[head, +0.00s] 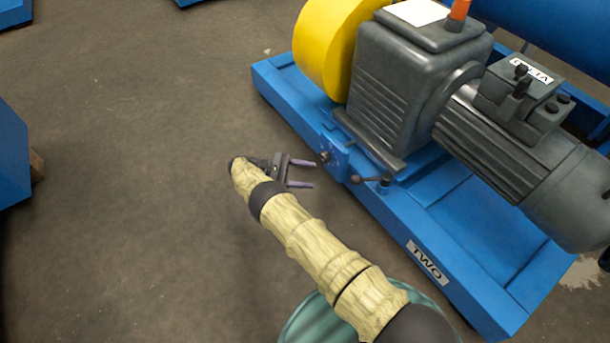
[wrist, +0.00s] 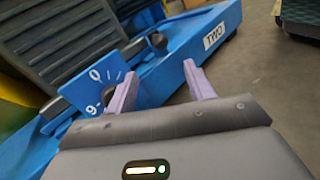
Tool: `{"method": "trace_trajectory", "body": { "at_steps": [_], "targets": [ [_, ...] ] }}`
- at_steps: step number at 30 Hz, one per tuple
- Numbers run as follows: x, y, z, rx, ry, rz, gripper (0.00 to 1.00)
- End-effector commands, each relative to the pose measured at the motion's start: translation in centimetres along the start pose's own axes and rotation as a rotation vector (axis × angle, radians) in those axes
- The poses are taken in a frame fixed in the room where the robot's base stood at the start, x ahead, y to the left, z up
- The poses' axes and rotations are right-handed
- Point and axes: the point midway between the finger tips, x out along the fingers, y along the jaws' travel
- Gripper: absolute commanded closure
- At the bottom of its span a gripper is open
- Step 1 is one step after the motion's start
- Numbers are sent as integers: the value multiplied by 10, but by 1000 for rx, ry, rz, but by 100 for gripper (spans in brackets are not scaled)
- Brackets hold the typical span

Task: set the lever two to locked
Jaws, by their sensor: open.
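A small black lever (head: 370,181) with a round knob sits on the blue base frame, between a dial plate and the white TWO label (head: 427,262). In the head view its knob end points left, toward the dial plate. The black lever part also shows in the wrist view (wrist: 158,41), beyond my fingers, with the TWO label (wrist: 214,36) to its right. No locked or unlocked marking is readable. My gripper (head: 309,174) is open and empty, its purple fingers pointing toward the frame, apart from the lever. It also shows in the wrist view (wrist: 160,75).
The blue dial plate (head: 335,158) with a black knob is close to my fingertips; its numbered face shows in the wrist view (wrist: 97,86). A grey gearbox (head: 385,95), a motor (head: 510,150) and a yellow guard (head: 325,45) stand on the frame.

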Motion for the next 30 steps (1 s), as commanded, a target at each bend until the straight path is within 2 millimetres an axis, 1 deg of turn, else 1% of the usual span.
{"method": "trace_trajectory", "body": {
  "at_steps": [1, 5, 6, 8, 9, 11, 15, 18, 20, 24, 29, 30],
  "targets": [
    [0, 0, 0, 0, 0, 0, 47],
    [2, 3, 4, 1, 8, -7, 72],
    [4, 6, 8, 2, 16, -14, 80],
    [10, 12, 16, 4, 37, -29, 92],
    [14, 18, 23, 6, 58, -44, 100],
    [24, 27, 36, 10, 97, -73, 100],
    [52, 48, 74, 34, 224, -162, 100],
    [72, 58, 101, 62, 324, -232, 100],
    [83, 60, 117, 82, 385, -275, 100],
    [106, 62, 157, 144, 526, -377, 100],
    [127, 55, 204, 233, 678, -495, 100],
    [131, 52, 216, 259, 715, -524, 100]
  ]
}}
